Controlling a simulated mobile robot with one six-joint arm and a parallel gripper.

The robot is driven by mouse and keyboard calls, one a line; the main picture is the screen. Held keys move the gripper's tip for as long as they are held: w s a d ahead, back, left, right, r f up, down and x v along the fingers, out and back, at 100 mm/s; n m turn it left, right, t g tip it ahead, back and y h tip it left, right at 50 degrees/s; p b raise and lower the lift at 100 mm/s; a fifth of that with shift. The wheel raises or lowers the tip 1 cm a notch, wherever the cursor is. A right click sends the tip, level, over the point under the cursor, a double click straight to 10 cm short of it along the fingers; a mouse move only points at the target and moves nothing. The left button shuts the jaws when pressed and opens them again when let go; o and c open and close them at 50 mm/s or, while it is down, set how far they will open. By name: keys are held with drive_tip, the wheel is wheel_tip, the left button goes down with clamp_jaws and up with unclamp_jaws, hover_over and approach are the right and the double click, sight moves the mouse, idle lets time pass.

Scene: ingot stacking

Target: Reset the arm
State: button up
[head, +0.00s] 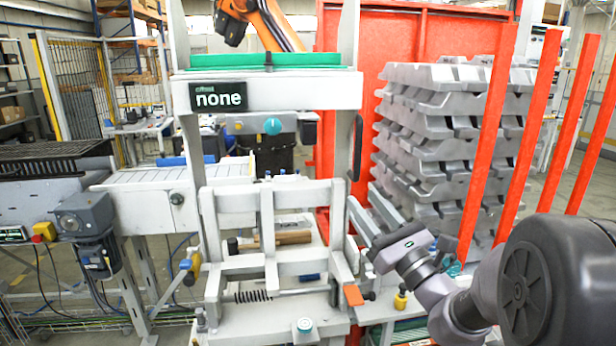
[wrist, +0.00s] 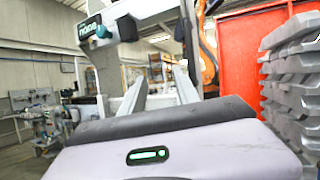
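My arm comes in from the lower right in the head view. My gripper (head: 361,196) is at its end, pointing up and left, beside the right post of the white frame station. In the wrist view my gripper (wrist: 160,72) shows two grey fingers spread apart with nothing between them. The grey ingot stack (head: 445,150) stands behind and to the right of my gripper, apart from it; it also shows at the right edge of the wrist view (wrist: 292,85).
The white frame station (head: 270,300) with a "none" sign (head: 219,96) stands just left of my gripper. Red posts (head: 530,130) and a red panel (head: 345,110) border the stack. A conveyor (head: 150,180) lies left. An orange robot arm (head: 272,22) hangs behind.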

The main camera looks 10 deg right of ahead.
drive_tip(key=s+a+f+n+g+y, duration=0.2)
drive_tip(key=s+a+n+g, duration=0.5)
drive_tip(key=s+a, duration=0.25)
drive_tip(key=s+a+f+n+g+y, duration=0.2)
drive_tip(key=s+a+n+g+y, duration=0.1)
drive_tip(key=s+a+n+g, duration=0.65)
drive_tip(key=s+d+f+n+h, duration=0.2)
drive_tip(key=s+f+n+h, duration=0.3)
drive_tip(key=s+f+h, duration=0.35)
drive_tip(key=s+d+f+n+t+h, duration=0.1)
drive_tip(key=s+d+n+h, duration=0.1)
drive_tip(key=d, duration=0.6)
drive_tip(key=shift+s+d+f+n+h, duration=0.35)
drive_tip(key=shift+n+h, duration=0.5)
drive_tip(key=shift+n, duration=0.3)
